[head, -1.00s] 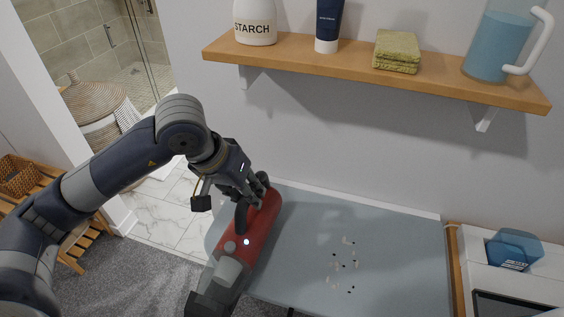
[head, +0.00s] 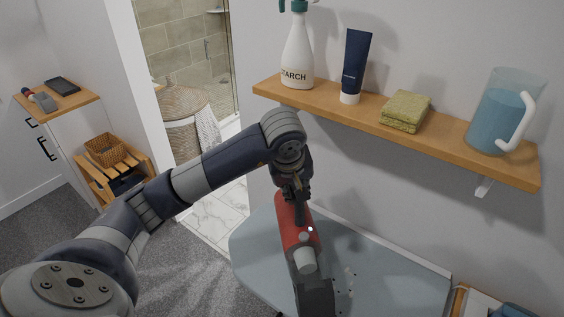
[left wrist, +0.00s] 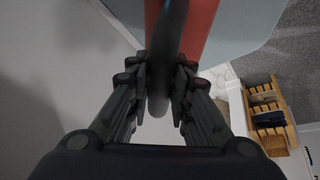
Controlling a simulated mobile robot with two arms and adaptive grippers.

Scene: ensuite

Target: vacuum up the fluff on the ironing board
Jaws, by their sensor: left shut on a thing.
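A red and grey handheld vacuum (head: 290,228) is held over the ironing board (head: 258,254), its dark nozzle end pointing toward the bottom of the head view. My left gripper (head: 297,196) is shut on the vacuum's dark handle. The left wrist view shows the fingers (left wrist: 159,85) on both sides of the handle, with the red body (left wrist: 197,25) beyond. The fluff (head: 350,278) is small light and dark specks on the pale blue board, just right of the nozzle. The vacuum may hide some of it. My right gripper is not seen.
A wall shelf (head: 450,150) above the board holds a starch spray bottle (head: 298,55), a dark tube (head: 355,65), folded green cloths (head: 405,111) and a jug of blue liquid (head: 497,122). A slatted wooden rack (head: 122,168) with a basket stands left.

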